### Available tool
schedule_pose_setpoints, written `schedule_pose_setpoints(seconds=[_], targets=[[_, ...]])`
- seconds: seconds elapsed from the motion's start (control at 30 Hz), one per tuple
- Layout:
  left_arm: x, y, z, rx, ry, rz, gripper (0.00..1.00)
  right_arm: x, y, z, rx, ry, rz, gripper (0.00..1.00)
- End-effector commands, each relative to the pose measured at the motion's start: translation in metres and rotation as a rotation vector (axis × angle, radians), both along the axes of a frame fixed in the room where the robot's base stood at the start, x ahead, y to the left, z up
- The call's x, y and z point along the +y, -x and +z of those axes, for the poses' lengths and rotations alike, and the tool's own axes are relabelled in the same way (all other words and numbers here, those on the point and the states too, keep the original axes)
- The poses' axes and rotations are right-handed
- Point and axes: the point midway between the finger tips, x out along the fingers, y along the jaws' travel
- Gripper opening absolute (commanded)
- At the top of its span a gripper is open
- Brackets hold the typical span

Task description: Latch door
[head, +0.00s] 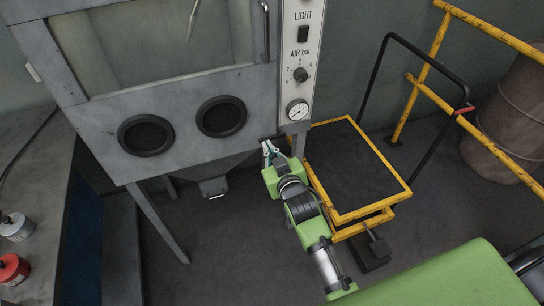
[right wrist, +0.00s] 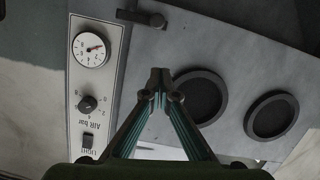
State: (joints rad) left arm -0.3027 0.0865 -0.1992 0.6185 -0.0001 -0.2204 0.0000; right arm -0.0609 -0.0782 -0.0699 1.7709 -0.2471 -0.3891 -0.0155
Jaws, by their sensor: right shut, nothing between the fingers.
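The grey cabinet front (head: 185,105), which I take to be the door, carries a window and two dark round glove ports (head: 221,117). A dark latch-like lever (right wrist: 142,18) lies at the cabinet's edge in the right wrist view, beyond my fingertips. A thin upright handle (head: 266,32) is at the upper right of the cabinet. My right gripper (head: 267,148) is at the cabinet's lower right corner, below the gauge panel. In the right wrist view its fingers (right wrist: 160,76) meet and are empty; I cannot tell whether they touch anything. My left gripper is out of view.
A control panel (head: 296,75) with switch, knob and gauge borders the cabinet's right side. A yellow-framed platform (head: 350,165) stands close right of my right arm. Yellow railings (head: 500,35) and a rusty drum (head: 515,110) are at far right. A bench (head: 28,170) with containers is left.

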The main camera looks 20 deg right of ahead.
Motion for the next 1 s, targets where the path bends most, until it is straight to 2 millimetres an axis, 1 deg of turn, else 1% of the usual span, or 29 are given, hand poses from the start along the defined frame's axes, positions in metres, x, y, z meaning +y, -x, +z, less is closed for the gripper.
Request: schedule_pose_setpoints(seconds=[0.03,0.1,0.2,0.3,0.43,0.9,0.97,1.0], targets=[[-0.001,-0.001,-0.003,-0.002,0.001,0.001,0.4,0.001,0.01,0.0,0.0,0.0,0.001,0.0],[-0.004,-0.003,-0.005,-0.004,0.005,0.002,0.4,0.001,0.019,0.003,0.0,-0.001,0.001,0.0],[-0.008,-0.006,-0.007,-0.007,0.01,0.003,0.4,0.002,0.03,0.006,0.0,-0.001,0.001,0.0],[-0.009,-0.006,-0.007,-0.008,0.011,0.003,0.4,0.002,0.036,0.008,-0.001,-0.001,0.001,0.0],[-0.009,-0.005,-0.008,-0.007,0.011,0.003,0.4,0.002,0.039,0.01,-0.001,-0.001,0.001,0.0],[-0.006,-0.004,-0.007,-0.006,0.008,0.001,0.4,0.002,0.039,0.01,0.0,0.0,0.001,0.0],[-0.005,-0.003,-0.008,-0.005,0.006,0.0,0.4,0.002,0.04,0.005,0.008,-0.001,0.003,0.0],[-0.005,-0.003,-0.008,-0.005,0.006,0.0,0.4,0.004,0.04,-0.004,0.02,-0.001,0.005,0.0]])
